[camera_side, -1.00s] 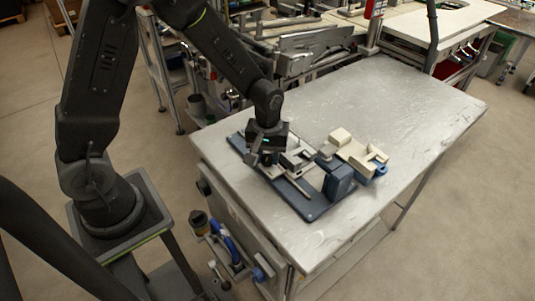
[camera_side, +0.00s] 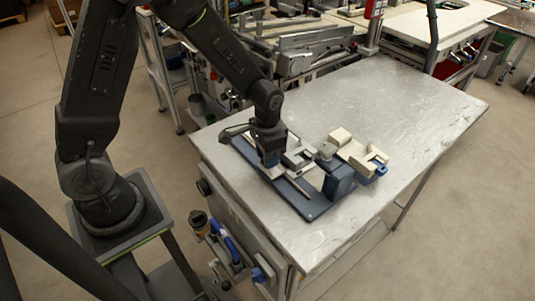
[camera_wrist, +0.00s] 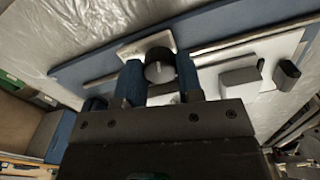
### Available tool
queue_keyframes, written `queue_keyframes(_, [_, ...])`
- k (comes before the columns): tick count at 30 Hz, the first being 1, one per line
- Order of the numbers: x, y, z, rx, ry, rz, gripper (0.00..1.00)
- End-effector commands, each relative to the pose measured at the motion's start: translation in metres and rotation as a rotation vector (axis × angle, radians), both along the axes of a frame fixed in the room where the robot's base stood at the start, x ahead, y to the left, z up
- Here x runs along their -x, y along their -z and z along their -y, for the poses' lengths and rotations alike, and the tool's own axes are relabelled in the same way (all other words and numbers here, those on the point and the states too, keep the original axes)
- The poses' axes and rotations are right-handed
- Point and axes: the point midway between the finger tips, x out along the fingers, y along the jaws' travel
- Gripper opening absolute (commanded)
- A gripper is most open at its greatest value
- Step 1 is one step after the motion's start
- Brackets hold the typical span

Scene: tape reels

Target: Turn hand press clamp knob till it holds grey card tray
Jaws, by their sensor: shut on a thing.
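My gripper (camera_side: 270,158) points down over the left part of the hand press's blue base plate (camera_side: 312,209). In the wrist view its two blue fingers (camera_wrist: 160,78) stand on either side of the dark round clamp knob (camera_wrist: 158,66), which has a pale line on its face. The gripper is shut on the knob. A pale plate (camera_wrist: 210,78), perhaps the grey card tray, lies by the fingers; its contact with the clamp cannot be made out. In the side view my gripper hides the knob. The blue press body (camera_side: 338,183) stands right of the gripper.
The press sits on a metal-topped table (camera_side: 400,110) with free room behind and to the right. A cream-coloured block assembly (camera_side: 352,153) stands at the press's right end. Hoses and fittings (camera_side: 232,245) hang on the table's front-left side. Other machines stand behind.

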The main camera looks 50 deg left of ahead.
Motion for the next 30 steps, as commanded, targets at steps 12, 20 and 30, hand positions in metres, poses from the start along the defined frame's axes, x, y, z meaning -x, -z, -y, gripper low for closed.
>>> queue_keyframes(12, [-0.0008,-0.0014,0.0002,0.0,0.285,0.003,0.1])
queue_keyframes(20, [-0.0009,-0.0015,0.0002,0.0,0.363,0.003,0.1])
queue_keyframes(30, [-0.0011,-0.0016,0.0002,0.0,0.379,0.004,0.1])
